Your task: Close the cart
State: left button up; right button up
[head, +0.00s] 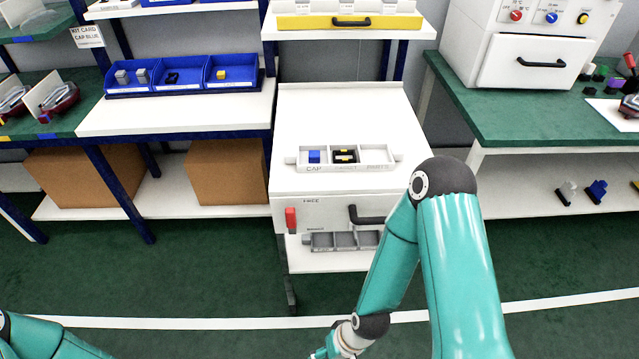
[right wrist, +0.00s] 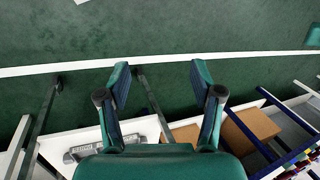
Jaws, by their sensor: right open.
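The white cart (head: 340,110) stands in the middle of the head view. Its front panel (head: 325,213) has a dark handle (head: 366,214), partly hidden by my right arm, and a red block (head: 291,220) at its left end. The panel looks flush with the body. A grey tray (head: 375,167) on top holds a blue cap (head: 314,156) and a dark and yellow part (head: 345,156). My right gripper (right wrist: 158,70) is open and empty above the floor in the right wrist view; the head view cuts it off at the bottom. My left gripper is out of view.
A second grey tray (head: 322,242) lies on the cart's lower shelf. A white bench (head: 185,112) with blue bins stands left, cardboard boxes (head: 85,180) below it. A green-topped bench (head: 495,120) stands right. Green floor (head: 190,275) in front is clear.

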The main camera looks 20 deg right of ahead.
aim_at(350, 113)
jog(key=z, duration=1.65)
jog(key=i, duration=0.1)
jog(key=u, duration=2.85)
jog(key=k, duration=1.35)
jog(key=z, duration=0.85)
jog(key=i, duration=1)
jog(key=u, duration=0.05)
